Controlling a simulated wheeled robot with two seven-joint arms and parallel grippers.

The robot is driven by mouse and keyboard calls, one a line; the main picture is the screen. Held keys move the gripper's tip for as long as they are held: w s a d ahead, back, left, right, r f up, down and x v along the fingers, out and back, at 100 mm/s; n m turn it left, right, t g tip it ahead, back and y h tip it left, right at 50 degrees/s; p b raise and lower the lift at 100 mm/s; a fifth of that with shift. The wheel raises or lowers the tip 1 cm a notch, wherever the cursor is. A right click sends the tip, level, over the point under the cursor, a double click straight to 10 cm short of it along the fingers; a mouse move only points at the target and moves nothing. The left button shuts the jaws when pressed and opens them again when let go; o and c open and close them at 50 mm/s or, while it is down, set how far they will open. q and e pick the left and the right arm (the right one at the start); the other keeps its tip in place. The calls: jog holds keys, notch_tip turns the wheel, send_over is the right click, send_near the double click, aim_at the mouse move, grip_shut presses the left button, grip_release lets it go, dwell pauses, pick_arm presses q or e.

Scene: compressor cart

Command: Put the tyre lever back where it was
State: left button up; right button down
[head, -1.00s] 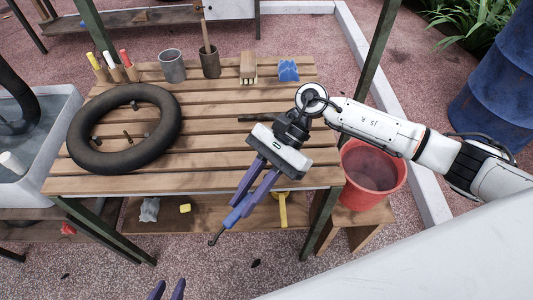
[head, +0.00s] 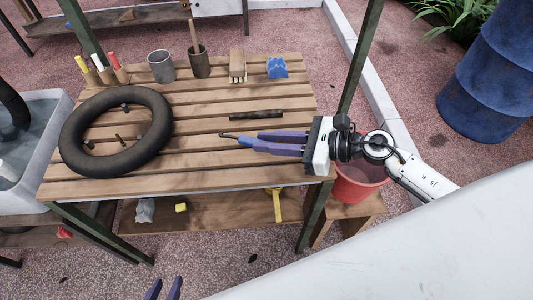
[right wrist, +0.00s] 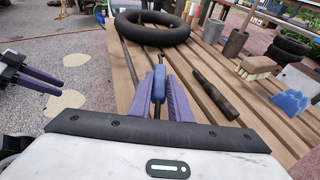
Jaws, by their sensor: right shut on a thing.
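The tyre lever, with a blue handle (head: 245,141) and a thin dark hooked end, is in my right gripper (head: 262,142). The purple fingers are shut on the blue part. It points left over the slatted bench (head: 200,185), toward the black tyre (head: 75,155); I cannot tell whether it touches the slats. In the right wrist view the blue handle (right wrist: 159,84) lies between the fingers, its dark end pointing toward the tyre (right wrist: 128,30). My left gripper (head: 163,290) is at the bottom edge of the head view, fingertips apart and empty, away from the bench.
A dark bar (head: 256,116) lies on the slats just behind the lever. A brush (head: 237,65), a blue piece (head: 277,67), two cups and several markers stand along the back edge. A red bucket (head: 357,185) is off the bench's right end. The front slats are clear.

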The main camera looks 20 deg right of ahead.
aim_at(269, 160)
jog(key=shift+f+b, duration=0.3)
jog(key=shift+f, duration=2)
jog(key=shift+f, duration=0.2)
jog(key=c, duration=1.6)
grip_release()
jog(key=shift+c, duration=0.2)
jog(key=shift+r, duration=0.1)
jog(key=shift+r, duration=0.15)
jog(key=b+v, duration=0.1)
jog(key=v, duration=0.9)
jog(key=shift+s+d+b, duration=0.2)
jog(key=shift+d+b, duration=0.05)
jog(key=shift+b, duration=0.05)
jog(key=shift+s+d+r, duration=0.25)
jog(key=shift+s+d, duration=0.15)
jog(key=shift+d, duration=0.1)
